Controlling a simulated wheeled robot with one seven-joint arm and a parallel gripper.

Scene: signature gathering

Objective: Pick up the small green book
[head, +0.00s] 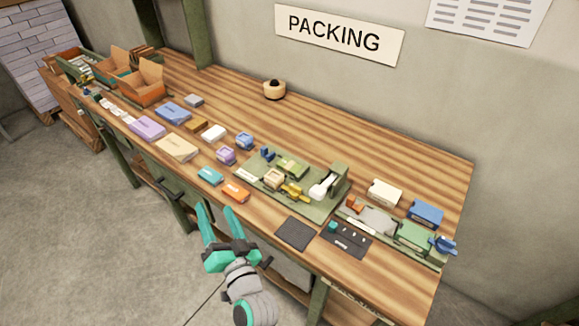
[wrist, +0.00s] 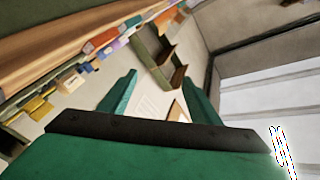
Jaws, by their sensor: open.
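A small teal-green block that looks like a small book (head: 209,176) lies flat near the front edge of the long wooden table (head: 420,160). An orange one (head: 236,191) of similar size lies just to its right. My gripper (head: 214,208) is open and empty, in front of the table edge and below the teal book in the head view, apart from it. In the wrist view, my two green fingers (wrist: 159,75) are spread with nothing held between them. The table's items look tilted and small there, and I cannot surely pick out the green book.
A cream book (head: 176,148) and a purple book (head: 147,128) lie to the left. A green tray (head: 250,187) with several tools stands right. A dark mat (head: 296,233) lies at the front edge. Orange open boxes (head: 141,90) stand far left. The table's back strip is mostly clear.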

